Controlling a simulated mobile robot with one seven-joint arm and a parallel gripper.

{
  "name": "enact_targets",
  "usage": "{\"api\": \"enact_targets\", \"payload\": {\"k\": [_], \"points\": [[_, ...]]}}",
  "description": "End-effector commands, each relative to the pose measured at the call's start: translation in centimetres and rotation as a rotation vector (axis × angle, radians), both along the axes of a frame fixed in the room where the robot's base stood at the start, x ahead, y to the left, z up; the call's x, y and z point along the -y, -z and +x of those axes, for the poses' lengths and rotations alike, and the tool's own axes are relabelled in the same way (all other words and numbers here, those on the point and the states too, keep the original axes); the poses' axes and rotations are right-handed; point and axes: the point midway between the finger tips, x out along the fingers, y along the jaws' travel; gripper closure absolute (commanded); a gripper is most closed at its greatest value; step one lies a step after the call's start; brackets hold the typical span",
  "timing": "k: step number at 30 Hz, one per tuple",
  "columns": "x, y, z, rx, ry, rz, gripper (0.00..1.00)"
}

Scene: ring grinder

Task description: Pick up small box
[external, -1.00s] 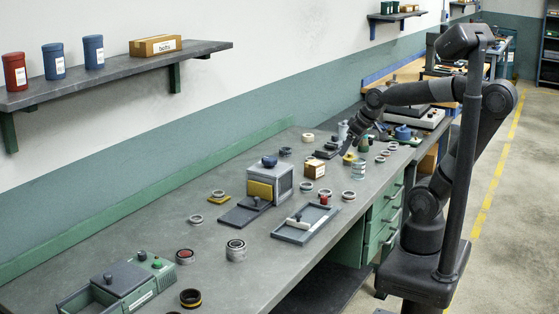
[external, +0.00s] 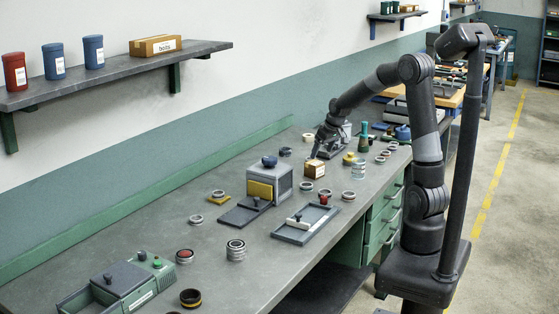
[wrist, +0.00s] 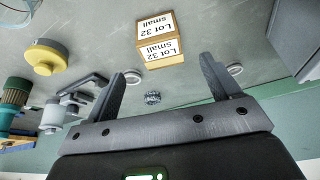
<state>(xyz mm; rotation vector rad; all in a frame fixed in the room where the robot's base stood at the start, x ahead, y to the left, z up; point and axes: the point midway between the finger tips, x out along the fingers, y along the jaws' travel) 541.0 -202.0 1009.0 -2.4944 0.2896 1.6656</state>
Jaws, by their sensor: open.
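The small box (external: 315,169) is a brown carton standing on the grey workbench, right of the grey machine with the yellow front. In the wrist view the small box (wrist: 159,40) shows white labels reading "Lot 32 small", upside down, beyond the fingertips and nearly between them. My gripper (external: 312,154) is just above and behind the box in the external view. In the wrist view my gripper (wrist: 165,68) has its two fingers spread wide with nothing between them. I cannot tell the exact gap to the box.
A grey machine (external: 283,181) stands left of the box. A jar (external: 358,169) and a yellow knob-shaped part (external: 348,158) stand to its right. A tray (external: 290,234) lies in front, and several rings, such as one ring (external: 348,196), lie around.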

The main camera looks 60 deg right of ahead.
Motion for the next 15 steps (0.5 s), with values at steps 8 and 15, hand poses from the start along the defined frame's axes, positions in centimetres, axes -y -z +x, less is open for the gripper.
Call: {"api": "enact_targets", "payload": {"k": [8,15], "points": [[0.3,3.7,1.5,-0.003,-0.001,0.001,0.18],[0.4,5.1,2.2,-0.001,-0.001,0.001,0.18]]}}
